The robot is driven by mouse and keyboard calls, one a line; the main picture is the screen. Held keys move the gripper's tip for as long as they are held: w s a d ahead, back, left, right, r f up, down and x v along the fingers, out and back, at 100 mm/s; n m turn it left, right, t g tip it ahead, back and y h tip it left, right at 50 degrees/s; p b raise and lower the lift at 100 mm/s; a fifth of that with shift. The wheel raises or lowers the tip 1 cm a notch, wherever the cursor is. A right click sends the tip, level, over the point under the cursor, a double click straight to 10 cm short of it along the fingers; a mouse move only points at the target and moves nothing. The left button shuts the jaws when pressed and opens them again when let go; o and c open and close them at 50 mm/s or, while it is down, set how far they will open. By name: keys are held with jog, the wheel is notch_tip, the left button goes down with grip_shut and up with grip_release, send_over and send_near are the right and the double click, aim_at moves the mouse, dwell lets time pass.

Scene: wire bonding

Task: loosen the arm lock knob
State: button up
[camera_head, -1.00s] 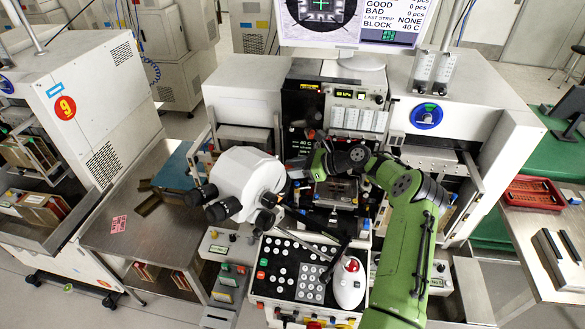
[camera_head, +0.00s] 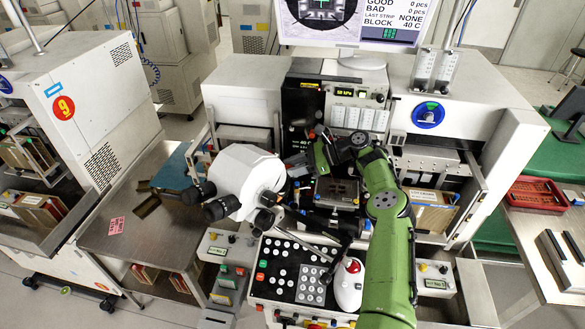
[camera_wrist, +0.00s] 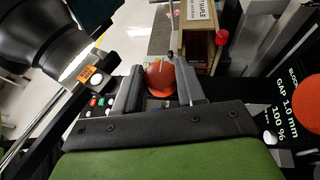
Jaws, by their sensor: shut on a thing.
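The knob (camera_wrist: 160,75), a round orange-red piece, sits between the fingers in the wrist view. I take it to be the arm lock knob. My gripper (camera_wrist: 160,88) is shut on it, with one dark finger along each side. Its lower part is hidden by the gripper body. In the head view my gripper (camera_head: 297,166) reaches left from my green arm, just right of the white microscope (camera_head: 246,172); the knob is too small to make out there.
The microscope's dark barrel (camera_wrist: 45,40) is close at the upper left of the wrist view. A black panel (camera_wrist: 285,85) with white text stands at the right. In the head view, the keypad console (camera_head: 290,268) and a white mouse-like device (camera_head: 348,284) lie below my arm.

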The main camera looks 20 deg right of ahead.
jog(key=o, duration=1.1)
jog(key=shift+c, duration=0.2)
jog(key=shift+d, duration=0.1)
jog(key=v, duration=0.7)
jog(key=shift+s+d+r, duration=0.1)
jog(key=shift+d, duration=0.05)
